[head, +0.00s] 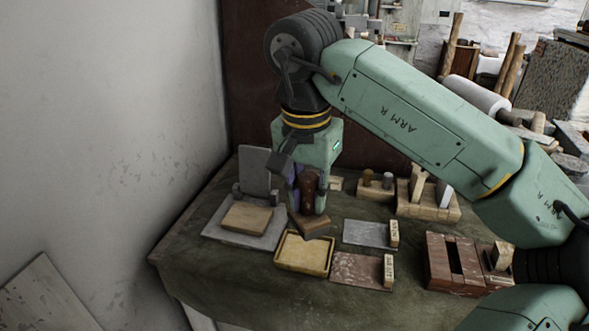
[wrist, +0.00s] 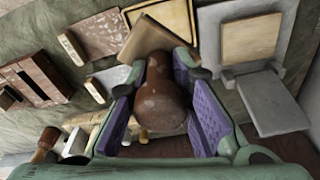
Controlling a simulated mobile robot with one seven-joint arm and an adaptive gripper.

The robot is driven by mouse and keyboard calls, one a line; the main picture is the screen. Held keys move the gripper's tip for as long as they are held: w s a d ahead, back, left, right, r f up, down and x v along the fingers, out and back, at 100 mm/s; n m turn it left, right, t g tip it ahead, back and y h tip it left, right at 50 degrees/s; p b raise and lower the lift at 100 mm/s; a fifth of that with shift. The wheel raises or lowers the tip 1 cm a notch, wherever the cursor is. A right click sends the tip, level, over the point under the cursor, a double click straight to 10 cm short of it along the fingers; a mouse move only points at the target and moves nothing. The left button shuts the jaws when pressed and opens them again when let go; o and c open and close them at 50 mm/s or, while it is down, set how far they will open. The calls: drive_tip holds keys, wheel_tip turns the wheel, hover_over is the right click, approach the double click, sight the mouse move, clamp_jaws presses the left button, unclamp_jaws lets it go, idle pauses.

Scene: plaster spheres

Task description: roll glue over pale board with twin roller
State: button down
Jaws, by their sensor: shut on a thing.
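My gripper (head: 308,190) is shut on the dark brown handle of a tool (head: 309,195); the handle also fills the middle of the wrist view (wrist: 158,105) between purple pads. A tan, flat-looking part (head: 311,225) shows at the tool's lower end; I cannot make out twin rollers. The tool is just behind a shallow yellowish tray (head: 290,262), which I take for the glue tray; whether they touch is unclear. The pale board (head: 248,218) lies flat on a grey base with an upright back, left of the gripper. It also shows in the wrist view (wrist: 250,38).
A grey slab (head: 366,233) and a reddish slab (head: 356,269), each with a labelled block, lie right of the tray. A slotted brown box (head: 449,264) is farther right. Wooden holders (head: 428,208) stand behind. A wall (head: 110,120) bounds the left.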

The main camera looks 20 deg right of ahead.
sight(307, 220)
drive_tip(key=shift+w, duration=0.3)
drive_tip(key=shift+s+f+b, duration=0.2)
drive_tip(key=shift+f+b, duration=0.6)
drive_tip(key=shift+f, duration=0.1)
drive_tip(key=shift+w+f+b, duration=0.1)
drive_tip(key=shift+f+b, duration=1.3)
drive_tip(key=shift+f, duration=0.6)
drive_tip(key=shift+f+b, duration=0.5)
drive_tip(key=shift+f, duration=0.1)
drive_tip(key=shift+r+p, duration=2.6)
drive_tip(key=shift+r, duration=1)
drive_tip(key=shift+a+f, duration=0.1)
